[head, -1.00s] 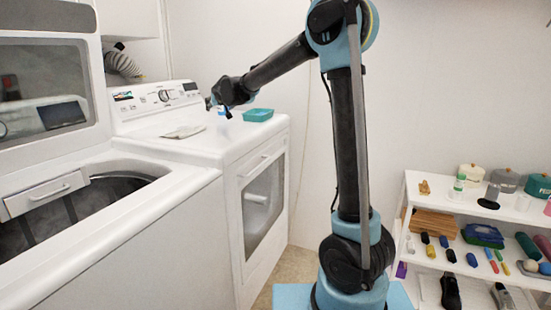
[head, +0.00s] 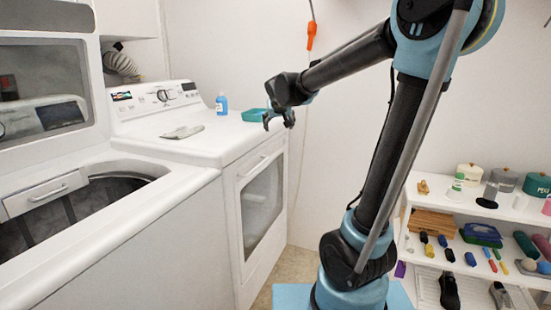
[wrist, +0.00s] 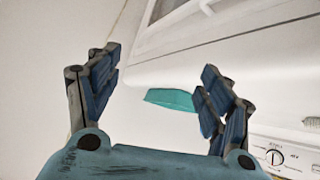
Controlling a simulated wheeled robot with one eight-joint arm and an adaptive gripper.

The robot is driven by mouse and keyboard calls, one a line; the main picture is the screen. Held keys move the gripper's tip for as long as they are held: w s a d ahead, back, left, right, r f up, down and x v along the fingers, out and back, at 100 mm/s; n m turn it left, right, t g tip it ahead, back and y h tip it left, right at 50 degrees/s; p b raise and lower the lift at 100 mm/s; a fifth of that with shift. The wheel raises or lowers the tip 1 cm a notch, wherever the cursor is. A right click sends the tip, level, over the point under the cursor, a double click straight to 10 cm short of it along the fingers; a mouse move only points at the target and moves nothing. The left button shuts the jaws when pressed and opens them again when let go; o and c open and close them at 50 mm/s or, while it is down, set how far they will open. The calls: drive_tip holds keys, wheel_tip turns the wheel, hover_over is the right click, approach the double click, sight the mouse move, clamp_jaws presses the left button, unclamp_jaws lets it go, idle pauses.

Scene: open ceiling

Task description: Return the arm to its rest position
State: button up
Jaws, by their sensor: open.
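My gripper (head: 279,121) is at the end of my raised arm, in front of the dryer's right edge in the head view. It is open and empty, and its fingers point down. In the wrist view my gripper (wrist: 160,95) shows its two blue-padded fingers spread apart with nothing between them that they touch. A teal tray (head: 254,115) lies on the dryer top, just left of my gripper, and shows beyond the fingers in the wrist view (wrist: 170,99).
A blue bottle (head: 222,104) and a grey-white cloth (head: 182,132) sit on the white dryer (head: 215,145). The open washer (head: 110,230) is at the left. A white shelf (head: 440,207) with several items stands right. An orange-handled object (head: 311,35) hangs on the wall.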

drive_tip(key=s+d+f+g, duration=0.2)
drive_tip(key=s+d+f, duration=0.35)
drive_tip(key=s, duration=0.35)
drive_tip(key=s+d+f+m+g+h, duration=0.1)
drive_tip(key=s+d+f, duration=0.4)
drive_tip(key=s, duration=0.4)
drive_tip(key=s+d+f+g, duration=0.2)
drive_tip(key=s+d+f, duration=0.3)
drive_tip(key=s, duration=0.4)
drive_tip(key=s+d+f+g+y, duration=0.1)
drive_tip(key=s+d+f+g, duration=0.1)
drive_tip(key=s+f, duration=0.5)
drive_tip(key=s, duration=0.4)
drive_tip(key=shift+s+f, duration=0.15)
drive_tip(key=shift+s, duration=0.05)
drive_tip(key=shift+d, duration=0.1)
drive_tip(key=shift+w+f+g, duration=0.2)
drive_tip(key=shift+w+g, duration=0.1)
drive_tip(key=shift+w, duration=0.15)
